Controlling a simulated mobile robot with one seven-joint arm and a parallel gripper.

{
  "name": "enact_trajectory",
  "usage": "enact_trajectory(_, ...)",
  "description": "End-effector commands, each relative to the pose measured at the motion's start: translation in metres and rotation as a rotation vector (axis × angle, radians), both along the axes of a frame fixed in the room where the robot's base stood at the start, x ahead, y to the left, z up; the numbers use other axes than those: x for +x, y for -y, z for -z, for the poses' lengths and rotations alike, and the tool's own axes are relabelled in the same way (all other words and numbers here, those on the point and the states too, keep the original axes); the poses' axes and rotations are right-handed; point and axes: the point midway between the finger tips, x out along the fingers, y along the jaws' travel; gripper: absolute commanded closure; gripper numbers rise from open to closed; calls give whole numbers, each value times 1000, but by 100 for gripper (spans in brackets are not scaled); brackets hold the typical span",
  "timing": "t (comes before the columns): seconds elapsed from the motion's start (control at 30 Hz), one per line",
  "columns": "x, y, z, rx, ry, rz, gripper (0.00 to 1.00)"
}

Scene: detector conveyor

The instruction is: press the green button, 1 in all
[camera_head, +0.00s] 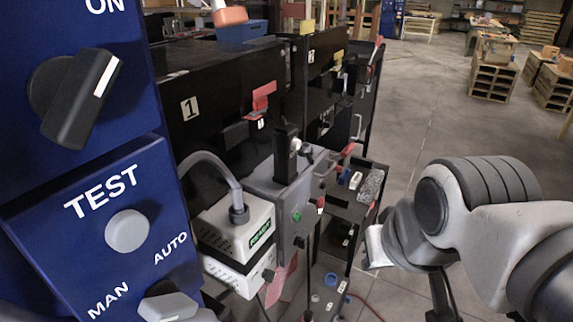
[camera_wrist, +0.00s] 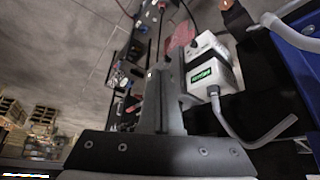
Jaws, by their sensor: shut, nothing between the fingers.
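A small green button (camera_head: 297,217) sits on the side of a grey control box (camera_head: 268,186) in the middle of the head view. A red button (camera_head: 320,204) is close beside it. In the wrist view, my gripper (camera_wrist: 172,58) is shut and empty, its fingers pointing up the picture. The fingers cover part of the equipment behind them, and I cannot make out the green button there. In the head view my arm comes in from the right, apart from the box; the fingertips are not clear there.
A white unit with a green label (camera_head: 235,232) stands left of the box; it also shows in the wrist view (camera_wrist: 210,70). A blue panel (camera_head: 95,215) with a TEST button (camera_head: 127,230) fills the left. Black cabinets (camera_head: 215,95) stand behind. Open floor (camera_head: 420,110) lies right.

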Motion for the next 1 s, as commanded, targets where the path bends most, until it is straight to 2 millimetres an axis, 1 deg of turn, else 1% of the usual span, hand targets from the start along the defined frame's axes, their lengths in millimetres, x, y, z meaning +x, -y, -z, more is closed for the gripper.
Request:
enact_trajectory(0.03,0,0,17,0,-1,0,100)
enact_trajectory(0.07,0,0,24,0,-1,0,100)
enact_trajectory(0.3,0,0,96,0,-1,0,100)
enact_trajectory(0.4,0,0,123,0,0,0,100)
enact_trajectory(0.5,0,0,146,0,0,0,100)
enact_trajectory(0.77,0,0,195,0,0,0,100)
enact_trajectory(0.8,7,2,189,-3,7,6,100)
enact_trajectory(0.83,19,5,177,-9,25,15,100)
enact_trajectory(0.97,65,19,159,-33,99,45,100)
enact_trajectory(1.0,79,25,155,-41,122,54,100)
